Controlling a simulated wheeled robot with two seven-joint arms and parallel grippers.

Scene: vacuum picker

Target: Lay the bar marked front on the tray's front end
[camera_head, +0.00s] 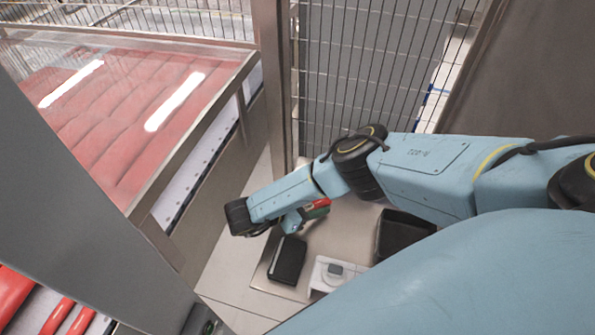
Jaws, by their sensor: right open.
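My right arm reaches in from the right, and its dark end with the right gripper (240,218) hangs over the left edge of a beige bench (318,234). The fingertips are hard to make out; the gripper is open, and I see nothing held. A small item with red and green parts (318,208) shows just right of the wrist, next to a blue piece (292,222). Both are partly covered by my arm. I cannot tell which thing is the marked bar or the tray, and no "front" marking is legible. My left gripper is out of view.
On the bench are a black box (287,260), a white device with a grey top (333,272) and a dark open bin (397,236). A wire fence (380,60) and post stand behind. A glazed enclosure over red shapes (120,110) fills the left.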

